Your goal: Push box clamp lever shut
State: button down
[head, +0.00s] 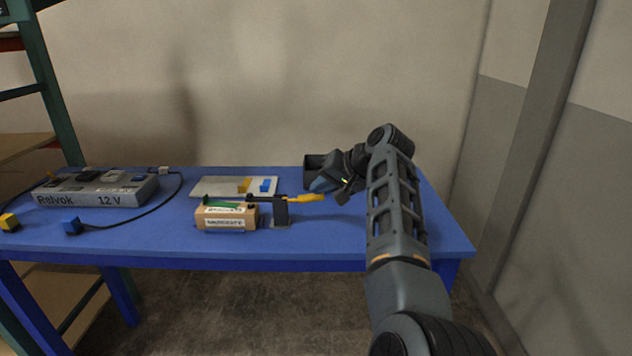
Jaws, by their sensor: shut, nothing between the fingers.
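A tan box (227,223) with white labels and a green top part sits on the blue table, left of my arm. A dark clamp (281,211) stands at its right side, with a thin black bar reaching left over the box top. The clamp's yellow lever (306,198) points right from the post, roughly level. My gripper (319,186) is shut and empty, just above and behind the lever's right end. I cannot tell whether it touches the lever. My wrist partly hides the area behind it.
A grey pad (212,187) with a yellow block (244,185) and a blue block (265,185) lies behind the box. A black bin (313,165) stands behind my gripper. A grey 12 V console (95,192) with cables and blue and yellow plugs is at left.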

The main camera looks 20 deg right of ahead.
jog(key=shift+d+f, duration=0.2)
jog(key=shift+f, duration=0.2)
dwell(0.3)
